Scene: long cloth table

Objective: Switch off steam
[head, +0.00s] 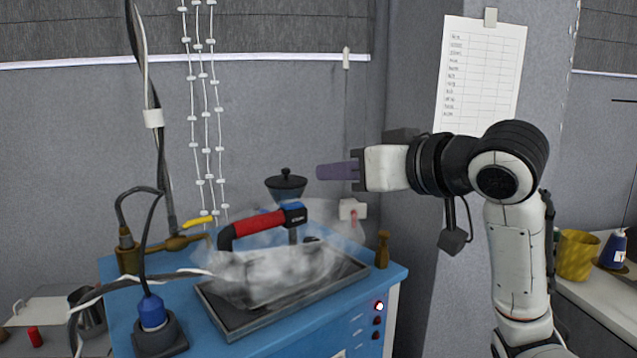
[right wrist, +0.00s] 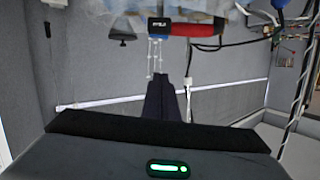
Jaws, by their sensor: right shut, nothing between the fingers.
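A steam iron with a red handle (head: 258,223) and a blue and black end (head: 293,214) stands on a dark tray (head: 225,312) on top of a blue steam station (head: 400,272). White steam (head: 275,270) surrounds the iron and hides its body. A lit switch (head: 379,306) glows on the station's front, above darker knobs. My right gripper (head: 320,171) is shut and empty, in the air above and right of the iron, pointing left. The right wrist view shows its closed fingers (right wrist: 166,84) and, upside down, the iron's red handle (right wrist: 190,29). My left gripper is not in view.
A brown hose fitting (head: 185,242) and a cable with a blue plug (head: 152,312) are at the station's left. A small brown bottle (head: 382,250) stands at its back right corner. A side table at right holds a yellow cup (head: 576,255). The air before the station's front is clear.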

